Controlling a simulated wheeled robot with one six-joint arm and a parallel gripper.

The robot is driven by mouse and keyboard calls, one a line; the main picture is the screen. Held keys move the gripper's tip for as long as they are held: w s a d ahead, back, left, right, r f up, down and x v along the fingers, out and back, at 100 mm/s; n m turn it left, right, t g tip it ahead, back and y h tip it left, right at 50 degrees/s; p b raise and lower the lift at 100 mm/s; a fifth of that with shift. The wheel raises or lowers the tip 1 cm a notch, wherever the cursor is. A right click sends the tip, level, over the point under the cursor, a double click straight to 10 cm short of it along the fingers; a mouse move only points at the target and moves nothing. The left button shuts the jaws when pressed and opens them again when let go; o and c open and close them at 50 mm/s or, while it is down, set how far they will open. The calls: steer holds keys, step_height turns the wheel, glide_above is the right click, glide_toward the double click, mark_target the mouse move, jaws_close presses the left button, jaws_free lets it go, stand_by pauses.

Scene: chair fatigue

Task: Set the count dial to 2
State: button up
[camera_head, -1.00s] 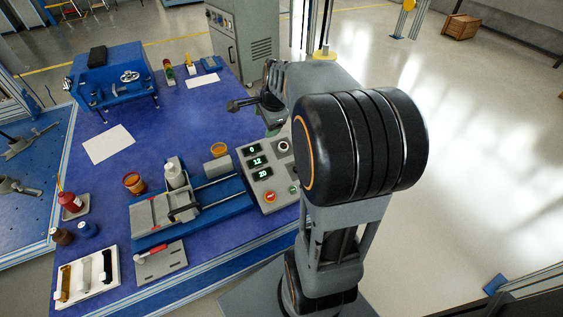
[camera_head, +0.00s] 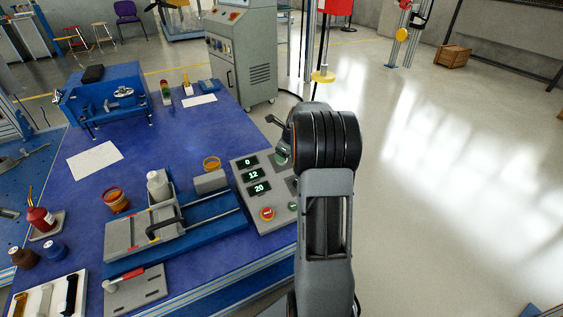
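The grey control box (camera_head: 243,190) stands at the right edge of the blue table. Its three green-lit displays read 0 (camera_head: 248,162), 12 (camera_head: 253,174) and 20 (camera_head: 259,188) from top to bottom. The knobs along its right side are mostly hidden behind my arm, so I cannot make out the count dial or its setting. My gripper (camera_head: 276,124) is above the far right corner of the box, largely covered by my own arm. One dark finger part juts out to the left. I cannot see whether it is open or touching anything.
A red button (camera_head: 267,214) sits at the box's near end. A blue vise-like machine (camera_head: 107,98) stands farther back. Open floor lies right of the table.

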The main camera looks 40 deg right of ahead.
steer(key=shift+b+x, duration=0.8)
steer(key=shift+x, duration=1.9)
steer(key=c, duration=0.9)
